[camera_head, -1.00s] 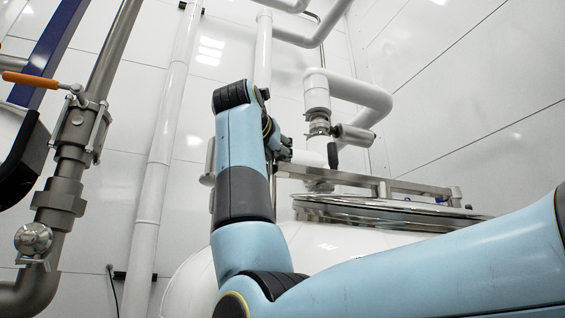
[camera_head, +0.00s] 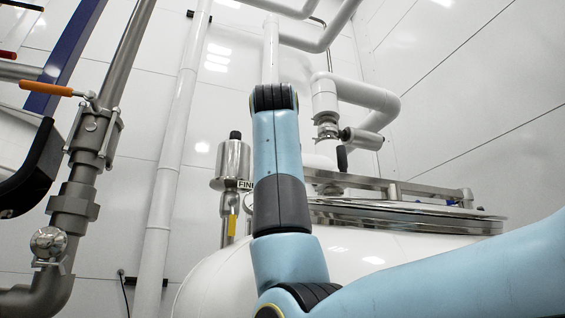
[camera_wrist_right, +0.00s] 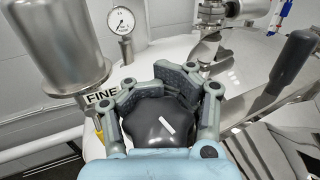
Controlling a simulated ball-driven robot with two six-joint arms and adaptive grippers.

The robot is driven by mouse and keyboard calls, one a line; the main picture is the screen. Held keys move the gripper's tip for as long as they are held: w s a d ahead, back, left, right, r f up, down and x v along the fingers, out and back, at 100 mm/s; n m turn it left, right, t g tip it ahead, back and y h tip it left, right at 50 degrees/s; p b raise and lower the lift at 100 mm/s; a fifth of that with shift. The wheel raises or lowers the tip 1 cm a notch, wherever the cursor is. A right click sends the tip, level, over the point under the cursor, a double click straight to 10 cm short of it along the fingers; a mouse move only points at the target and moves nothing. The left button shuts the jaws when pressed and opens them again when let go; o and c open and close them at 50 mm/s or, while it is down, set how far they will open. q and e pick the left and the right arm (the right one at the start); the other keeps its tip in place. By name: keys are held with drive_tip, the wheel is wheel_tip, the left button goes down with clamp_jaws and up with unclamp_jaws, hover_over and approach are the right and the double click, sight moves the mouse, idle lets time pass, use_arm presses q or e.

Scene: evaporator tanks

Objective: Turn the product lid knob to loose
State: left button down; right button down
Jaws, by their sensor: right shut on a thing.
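My right gripper (camera_wrist_right: 165,92) is shut on a black rounded knob (camera_wrist_right: 150,128) with a short white mark on its top, seen in the right wrist view. The mark runs slantwise. The fingers wrap the knob's sides, and my light blue wrist hides its near edge. In the head view my right arm stands upright in front of the white tank, and it hides the gripper and knob. The round steel lid (camera_head: 400,217) with a flat bar across it shows to the right of my arm.
A steel cylinder (camera_wrist_right: 62,52) with a FINE label stands close left of the gripper. A pressure gauge (camera_wrist_right: 121,20) is behind it. A dark handle (camera_wrist_right: 292,60) rises at the right. Pipes and an orange-handled valve (camera_head: 46,88) stand left in the head view.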

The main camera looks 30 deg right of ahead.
drive_tip(key=c, duration=1.7)
unclamp_jaws()
drive_tip(key=shift+w+a+f, duration=0.1)
drive_tip(key=shift+f, duration=0.3)
drive_tip(key=o, duration=0.5)
drive_tip(key=shift+s+a+r, duration=0.15)
drive_tip(key=shift+s+r, duration=0.05)
drive_tip(key=shift+s, duration=0.05)
drive_tip(key=o, duration=0.3)
drive_tip(key=shift+a+r, duration=0.1)
drive_tip(key=v, duration=1.1)
drive_tip(key=shift+s+a, duration=0.2)
drive_tip(key=shift+s, duration=0.15)
